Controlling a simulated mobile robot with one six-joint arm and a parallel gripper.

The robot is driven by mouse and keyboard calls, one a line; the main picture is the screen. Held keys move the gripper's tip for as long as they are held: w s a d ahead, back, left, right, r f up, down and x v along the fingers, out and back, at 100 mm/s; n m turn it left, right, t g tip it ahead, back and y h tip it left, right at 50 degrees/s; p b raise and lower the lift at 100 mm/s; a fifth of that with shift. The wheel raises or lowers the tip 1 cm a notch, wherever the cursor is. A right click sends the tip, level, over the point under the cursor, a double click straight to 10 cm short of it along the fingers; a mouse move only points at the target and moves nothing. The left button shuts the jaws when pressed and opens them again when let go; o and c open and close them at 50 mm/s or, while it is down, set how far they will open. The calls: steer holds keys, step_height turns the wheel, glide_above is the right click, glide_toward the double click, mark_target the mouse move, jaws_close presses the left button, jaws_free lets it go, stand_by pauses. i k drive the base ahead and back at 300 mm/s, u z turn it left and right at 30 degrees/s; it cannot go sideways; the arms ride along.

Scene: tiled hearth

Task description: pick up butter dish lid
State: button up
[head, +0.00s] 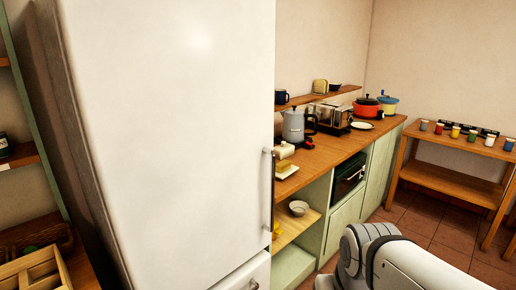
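A small white piece (284,150), which looks like the butter dish lid, is on the wooden counter just right of the fridge. A pale dish with a yellow block of butter (286,169) sits just in front of it, uncovered. Both are small in the head view, and the fridge edge partly cuts off their left side. I cannot tell whether the lid touches the kettle or the dish. Part of my white arm shows at the lower right, well away from the counter. My gripper's fingers are not in view.
A large white fridge (170,130) blocks the left and middle. The counter (330,152) also bears a grey kettle (294,126), a toaster (334,118) and a red pot (367,107). A wooden shelf table (450,182) with several cups stands right. Tiled floor is free between.

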mark_target(282, 152)
steer(key=z, duration=0.1)
steer(key=k, duration=0.35)
steer(key=u, duration=0.3)
steer(key=i, duration=0.35)
steer(key=z, duration=0.7)
steer(key=i, duration=0.85)
steer(key=z, duration=0.4)
steer(key=i, duration=1.55)
steer(key=u, duration=0.65)
steer(key=k, duration=0.8)
steer(key=u, duration=0.05)
